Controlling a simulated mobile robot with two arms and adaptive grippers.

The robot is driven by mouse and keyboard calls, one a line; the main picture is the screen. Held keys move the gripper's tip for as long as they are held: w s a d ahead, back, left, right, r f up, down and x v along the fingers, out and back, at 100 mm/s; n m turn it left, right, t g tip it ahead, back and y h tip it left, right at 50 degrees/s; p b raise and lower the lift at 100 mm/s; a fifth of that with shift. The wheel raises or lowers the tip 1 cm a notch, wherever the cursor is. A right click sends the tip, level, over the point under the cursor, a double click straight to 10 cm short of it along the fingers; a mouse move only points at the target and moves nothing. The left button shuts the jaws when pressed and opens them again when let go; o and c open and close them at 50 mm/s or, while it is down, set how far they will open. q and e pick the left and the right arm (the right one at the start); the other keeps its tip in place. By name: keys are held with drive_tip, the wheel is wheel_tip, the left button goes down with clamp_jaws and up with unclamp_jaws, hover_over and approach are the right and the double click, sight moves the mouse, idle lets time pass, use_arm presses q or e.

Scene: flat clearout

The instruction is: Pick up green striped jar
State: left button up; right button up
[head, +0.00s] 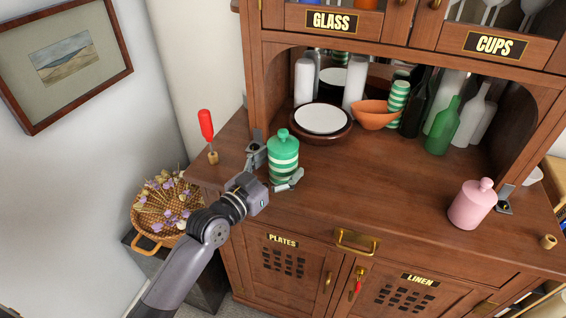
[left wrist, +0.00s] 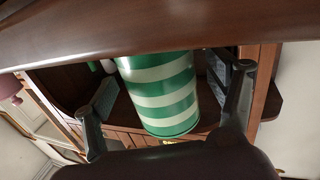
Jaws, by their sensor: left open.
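The green striped jar (head: 284,160), green with pale bands and a round-knobbed lid, stands upright on the wooden counter of the hutch in the head view. My left gripper (head: 275,168) is open around the jar, one finger on its left side and one at its front right. In the left wrist view the jar (left wrist: 160,95) appears between the two spread fingers of my left gripper (left wrist: 163,90). The lid is out of that view. My right gripper is not in view.
A plate (head: 322,118) in a dark dish, an orange bowl (head: 375,115) and a green bottle (head: 442,127) stand behind and right. A red-handled tool (head: 206,126) stands left. A pink jar (head: 472,204) is far right. The counter's middle is clear.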

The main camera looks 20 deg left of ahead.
use_arm(q)
drive_tip(key=shift+w+d, duration=0.2)
drive_tip(key=shift+w, duration=0.4)
drive_tip(key=shift+s, duration=0.1)
drive_tip(key=shift+c, duration=0.5)
drive_tip(key=shift+r, duration=0.1)
drive_tip(key=c, duration=1.4)
